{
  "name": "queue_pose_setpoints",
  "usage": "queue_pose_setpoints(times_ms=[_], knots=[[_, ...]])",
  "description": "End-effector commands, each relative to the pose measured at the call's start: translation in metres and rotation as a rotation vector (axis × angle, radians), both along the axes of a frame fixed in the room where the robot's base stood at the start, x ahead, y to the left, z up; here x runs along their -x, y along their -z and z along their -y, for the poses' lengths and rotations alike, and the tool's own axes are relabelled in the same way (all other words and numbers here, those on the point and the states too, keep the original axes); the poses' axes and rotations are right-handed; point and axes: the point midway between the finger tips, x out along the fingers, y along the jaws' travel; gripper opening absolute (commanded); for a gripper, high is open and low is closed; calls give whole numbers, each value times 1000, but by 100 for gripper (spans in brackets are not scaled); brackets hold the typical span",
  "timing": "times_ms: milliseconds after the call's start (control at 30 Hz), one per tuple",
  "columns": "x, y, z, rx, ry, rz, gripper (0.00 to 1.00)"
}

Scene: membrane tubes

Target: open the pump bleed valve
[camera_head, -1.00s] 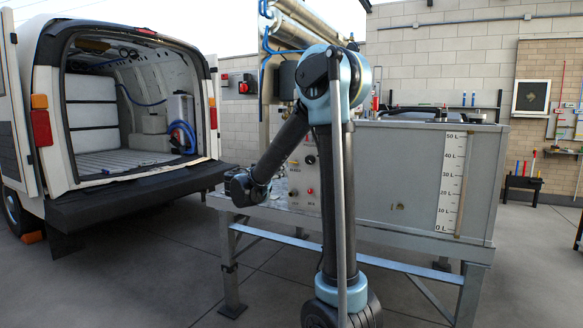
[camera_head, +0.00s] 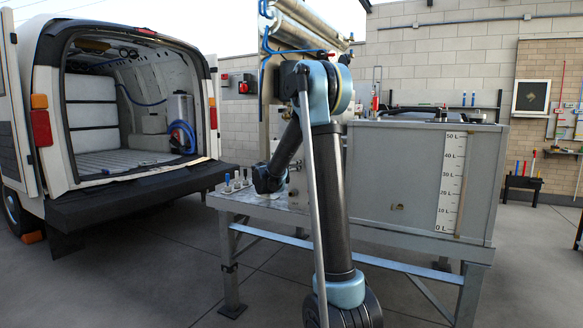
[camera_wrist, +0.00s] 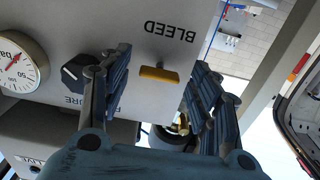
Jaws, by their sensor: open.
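The bleed valve's yellow handle (camera_wrist: 158,75) shows in the wrist view on a grey panel (camera_wrist: 100,25), by the upside-down word BLEED. The handle lies nearly level across the picture. My gripper (camera_wrist: 163,60) is open, with one finger to the left of the handle and one to the right. The fingers appear apart from the handle; how far they are from the panel is hard to tell. In the head view my wrist (camera_head: 268,180) is by the bench, and my arm hides the valve and most of the panel.
A black knob (camera_wrist: 80,72) and a round gauge (camera_wrist: 18,65) are left of the handle in the wrist view. Several blue-topped fittings (camera_head: 237,181) stand on the bench (camera_head: 222,203). A large grey tank (camera_head: 400,185) is at right, an open van (camera_head: 125,180) at left.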

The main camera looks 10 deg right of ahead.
Motion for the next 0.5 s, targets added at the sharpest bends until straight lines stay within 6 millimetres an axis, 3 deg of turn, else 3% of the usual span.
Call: queue_pose_setpoints(times_ms=[400,500], knots=[[-6,0,4,0,0,0,57],[-6,0,4,0,0,0,34]])
